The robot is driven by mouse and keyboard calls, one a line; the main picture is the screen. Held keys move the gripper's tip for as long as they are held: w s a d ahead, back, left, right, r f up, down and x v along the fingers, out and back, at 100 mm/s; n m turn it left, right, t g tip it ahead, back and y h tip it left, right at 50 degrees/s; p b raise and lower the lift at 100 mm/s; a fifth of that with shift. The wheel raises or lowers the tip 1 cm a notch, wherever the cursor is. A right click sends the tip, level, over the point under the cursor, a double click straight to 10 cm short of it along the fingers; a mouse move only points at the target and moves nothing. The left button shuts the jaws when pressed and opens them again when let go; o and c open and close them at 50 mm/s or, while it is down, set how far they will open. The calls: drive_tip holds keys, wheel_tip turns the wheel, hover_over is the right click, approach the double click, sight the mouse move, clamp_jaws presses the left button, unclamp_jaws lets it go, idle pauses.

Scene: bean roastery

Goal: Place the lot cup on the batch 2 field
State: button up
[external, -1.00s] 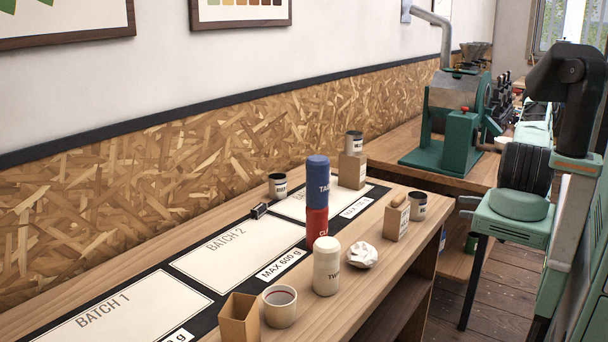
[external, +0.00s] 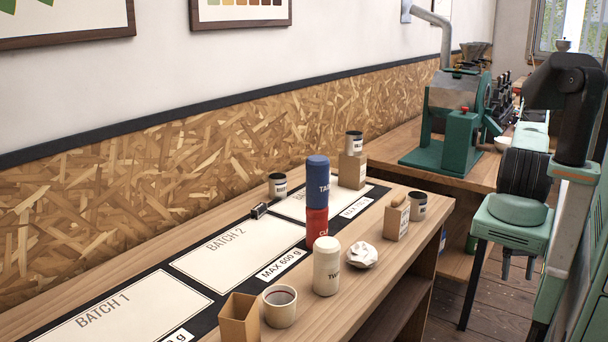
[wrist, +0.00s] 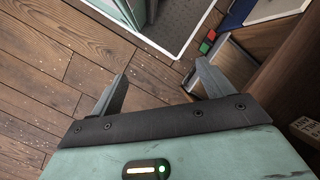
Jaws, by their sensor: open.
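The batch 2 field (external: 237,247) is a pale rectangle on the black mat, lying between the batch 1 field (external: 120,310) and a third field; no object stands on its main area. Three small dark cups with white labels are candidates for the lot cup: one behind the mat (external: 278,186), one on a cardboard box (external: 354,143), and one at the right (external: 418,206). Their labels are too small to read surely. My gripper (external: 518,274) is open and empty, pointing down right of the table. The wrist view shows its spread fingers (wrist: 160,82) above the floor.
A red and blue canister stack (external: 317,195) stands beside batch 2. A green roaster (external: 452,125) stands behind.

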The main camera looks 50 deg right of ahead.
drive_tip(key=w+a+r+m+y, duration=0.1)
drive_tip(key=a+r+m+y, duration=0.3)
drive_tip(key=m, duration=0.1)
drive_tip(key=m+t+y+p, duration=0.2)
drive_tip(key=m+t+y, duration=0.2)
drive_tip(key=m+t, duration=1.05)
approach(416, 206)
drive_tip(key=shift+n, duration=0.35)
drive_tip(key=w, duration=0.2)
drive_tip(key=w+a, duration=0.1)
drive_tip(key=w, duration=0.2)
drive_tip(key=shift+w+a+f, duration=0.1)
drive_tip(key=shift+w+a, duration=0.05)
drive_tip(key=shift+a, duration=0.05)
drive_tip(key=shift+p+x, duration=0.75)
drive_tip(key=shift+x, duration=2.15)
drive_tip(key=shift+d, duration=0.1)
drive_tip(key=c, duration=1.1)
drive_tip(key=shift+c, duration=0.5)
drive_tip(key=shift+r, duration=0.2)
